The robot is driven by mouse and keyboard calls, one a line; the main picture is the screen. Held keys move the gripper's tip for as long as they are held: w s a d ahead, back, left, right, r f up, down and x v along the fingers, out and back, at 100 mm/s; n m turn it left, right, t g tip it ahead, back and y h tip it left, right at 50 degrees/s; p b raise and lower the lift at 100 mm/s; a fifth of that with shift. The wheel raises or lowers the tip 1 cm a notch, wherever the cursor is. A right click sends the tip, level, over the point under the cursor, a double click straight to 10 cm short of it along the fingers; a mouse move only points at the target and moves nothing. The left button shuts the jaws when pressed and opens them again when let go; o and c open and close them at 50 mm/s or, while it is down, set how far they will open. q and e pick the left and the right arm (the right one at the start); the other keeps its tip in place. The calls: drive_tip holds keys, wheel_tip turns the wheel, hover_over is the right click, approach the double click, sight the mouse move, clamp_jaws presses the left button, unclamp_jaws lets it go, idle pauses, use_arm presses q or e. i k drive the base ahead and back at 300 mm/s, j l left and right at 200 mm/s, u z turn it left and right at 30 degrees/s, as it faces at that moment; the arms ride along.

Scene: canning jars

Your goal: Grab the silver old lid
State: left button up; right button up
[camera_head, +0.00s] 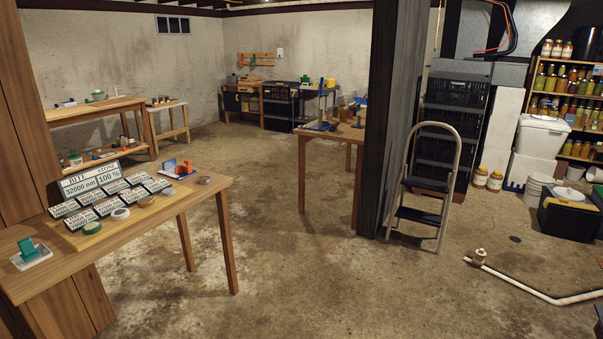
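I cannot make out for certain which object is the silver old lid. Neither of my grippers is in view.
A sign and rows of labelled cards (110,196) cover the left table. A step ladder (424,185) stands beside a dark post (388,110). A white pipe (530,288) lies on the floor at right. The concrete floor (300,270) in the middle is clear.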

sight(202, 180)
drive_tip(key=i+u, duration=0.15)
drive_tip(key=i, duration=0.35)
drive_tip(key=i+u, duration=0.2)
drive_tip(key=i, duration=0.3)
drive_tip(key=i+l+u, duration=0.15)
drive_tip(key=i, duration=0.3)
drive_tip(key=i+l+u, duration=0.15)
drive_tip(key=i, duration=0.35)
drive_tip(key=l, duration=0.1)
